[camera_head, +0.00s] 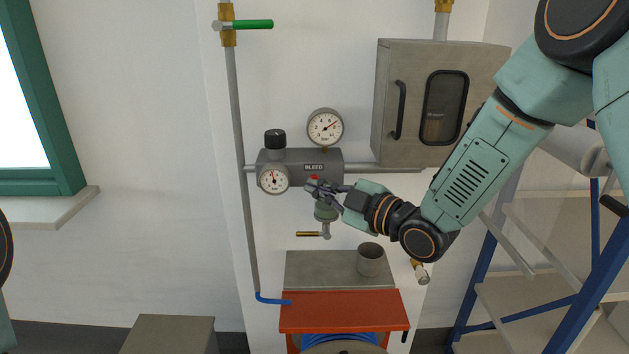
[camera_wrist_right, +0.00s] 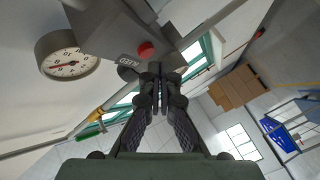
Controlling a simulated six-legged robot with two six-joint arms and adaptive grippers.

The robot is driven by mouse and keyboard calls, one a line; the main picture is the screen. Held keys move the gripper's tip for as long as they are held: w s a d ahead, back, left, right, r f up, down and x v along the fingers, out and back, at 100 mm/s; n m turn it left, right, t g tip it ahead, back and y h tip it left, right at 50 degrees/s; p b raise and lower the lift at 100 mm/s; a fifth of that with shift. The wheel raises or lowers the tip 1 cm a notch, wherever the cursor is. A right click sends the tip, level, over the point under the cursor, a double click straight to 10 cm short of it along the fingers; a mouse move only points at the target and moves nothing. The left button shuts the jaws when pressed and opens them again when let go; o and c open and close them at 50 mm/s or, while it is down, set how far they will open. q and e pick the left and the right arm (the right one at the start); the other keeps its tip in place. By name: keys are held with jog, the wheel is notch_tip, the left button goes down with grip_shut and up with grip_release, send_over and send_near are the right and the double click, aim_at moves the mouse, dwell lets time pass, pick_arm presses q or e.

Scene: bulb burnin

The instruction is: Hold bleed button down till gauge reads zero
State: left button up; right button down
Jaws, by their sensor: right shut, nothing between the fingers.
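The red bleed button (camera_head: 315,178) is on the lower part of the grey block labelled BLEED (camera_head: 322,156). My left gripper is out of view.
A blue-framed shelf (camera_head: 587,275) stands at right.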

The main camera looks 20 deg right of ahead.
jog(key=shift+w+f, duration=0.1)
jog(key=shift+w, duration=0.25)
jog(key=shift+w+d, duration=0.15)
jog(key=shift+w, duration=0.2)
dwell(0.8)
dwell(4.6)
jog(key=shift+s+a, duration=0.2)
jog(key=shift+s, duration=0.6)
jog(key=shift+s+a, duration=0.25)
jog(key=shift+s, duration=0.55)
jog(key=shift+s+a, duration=0.2)
jog(key=shift+s, duration=0.6)
jog(key=shift+s+a, duration=0.25)
jog(key=shift+s, duration=0.55)
